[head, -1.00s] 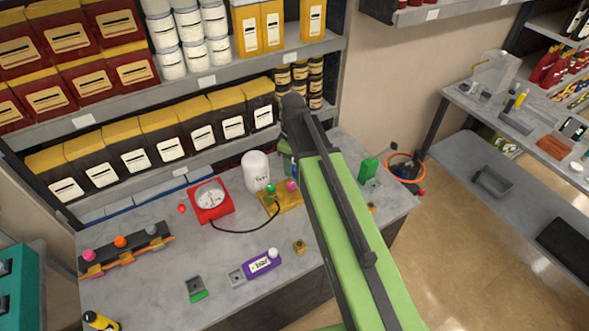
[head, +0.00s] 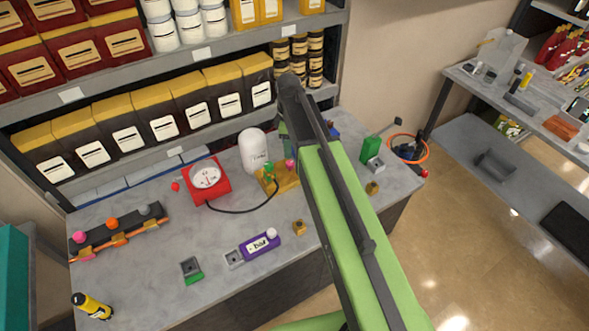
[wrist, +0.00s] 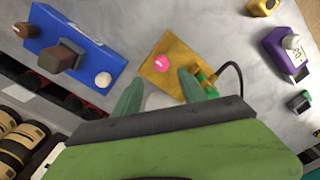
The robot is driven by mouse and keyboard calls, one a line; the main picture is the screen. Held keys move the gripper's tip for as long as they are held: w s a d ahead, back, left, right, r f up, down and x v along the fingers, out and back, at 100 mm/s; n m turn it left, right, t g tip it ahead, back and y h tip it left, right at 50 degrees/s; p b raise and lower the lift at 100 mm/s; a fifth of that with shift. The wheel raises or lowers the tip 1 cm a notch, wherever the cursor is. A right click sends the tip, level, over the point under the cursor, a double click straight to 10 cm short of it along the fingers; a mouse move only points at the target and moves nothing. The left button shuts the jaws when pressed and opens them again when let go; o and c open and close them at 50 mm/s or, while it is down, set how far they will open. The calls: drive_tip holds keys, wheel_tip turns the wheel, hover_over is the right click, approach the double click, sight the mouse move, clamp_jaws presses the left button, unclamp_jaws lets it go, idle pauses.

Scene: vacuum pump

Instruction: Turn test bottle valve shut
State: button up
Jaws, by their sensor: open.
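The white test bottle (head: 253,150) stands upright on the grey bench, near the shelf. In front of it is a yellow block (head: 286,180) with a green fitting (head: 268,171) and a pink knob (head: 289,163). In the wrist view the yellow block (wrist: 163,85) shows from above, with its pink knob (wrist: 161,63) and green fitting (wrist: 206,82). My gripper (wrist: 158,82) is open, its two teal fingers apart over the near part of the block, with nothing between them. In the head view my arm hides most of the gripper. The knobs' turn positions cannot be read.
A red gauge (head: 206,180) stands left of the bottle; a black hose (head: 245,208) runs from it to the block. A purple block (head: 260,244) lies nearer. A blue block (wrist: 72,45) sits beside the yellow one. A knob rack (head: 118,234) lies at left.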

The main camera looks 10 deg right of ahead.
sight(290, 162)
wheel_tip(290, 162, down, 8)
drive_tip(key=b, duration=0.6)
drive_tip(key=shift+f+b, duration=0.15)
drive_tip(key=shift+b, duration=0.25)
